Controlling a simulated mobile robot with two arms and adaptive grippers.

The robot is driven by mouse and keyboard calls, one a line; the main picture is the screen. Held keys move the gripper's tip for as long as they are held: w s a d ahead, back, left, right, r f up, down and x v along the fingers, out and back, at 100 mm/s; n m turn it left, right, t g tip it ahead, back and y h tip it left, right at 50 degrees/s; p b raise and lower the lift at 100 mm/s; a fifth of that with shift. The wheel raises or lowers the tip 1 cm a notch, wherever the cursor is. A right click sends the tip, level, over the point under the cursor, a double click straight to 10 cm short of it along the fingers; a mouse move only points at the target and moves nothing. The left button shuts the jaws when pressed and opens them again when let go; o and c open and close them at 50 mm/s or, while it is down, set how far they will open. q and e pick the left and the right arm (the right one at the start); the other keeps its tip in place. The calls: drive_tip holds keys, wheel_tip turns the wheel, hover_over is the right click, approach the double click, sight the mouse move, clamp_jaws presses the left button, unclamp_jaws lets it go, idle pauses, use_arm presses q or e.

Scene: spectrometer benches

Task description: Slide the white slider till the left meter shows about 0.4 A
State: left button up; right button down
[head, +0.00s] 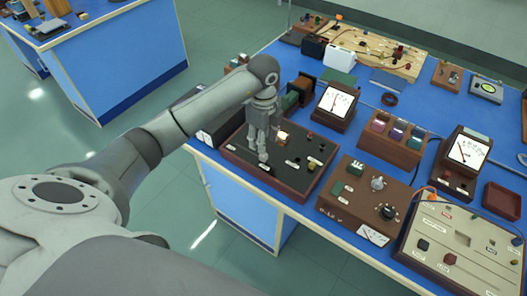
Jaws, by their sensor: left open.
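My left gripper (264,152) points down over a dark-topped brown panel (318,166) near the bench's front edge. It is open, and its fingers are low over the panel's left part. A small cream-white block (283,136), which looks like the white slider, shows just right of the gripper. I cannot tell whether the fingers touch it, and part of the panel is hidden behind them. The left meter (336,103), with a white dial in a brown case, stands behind the panel. Its reading is too small to make out. My right gripper is out of view.
A second meter (467,151) stands farther right. A brown box with knobs (364,200) sits right of the panel, and a terminal board (456,246) is at the lower right. Blocks and boxes crowd the blue bench behind. The floor in front is clear.

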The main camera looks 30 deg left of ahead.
sight(263, 157)
use_arm(q)
wheel_tip(263, 157, down, 7)
drive_tip(key=shift+f+p, duration=0.1)
drive_tip(key=shift+p, duration=0.45)
clamp_jaws()
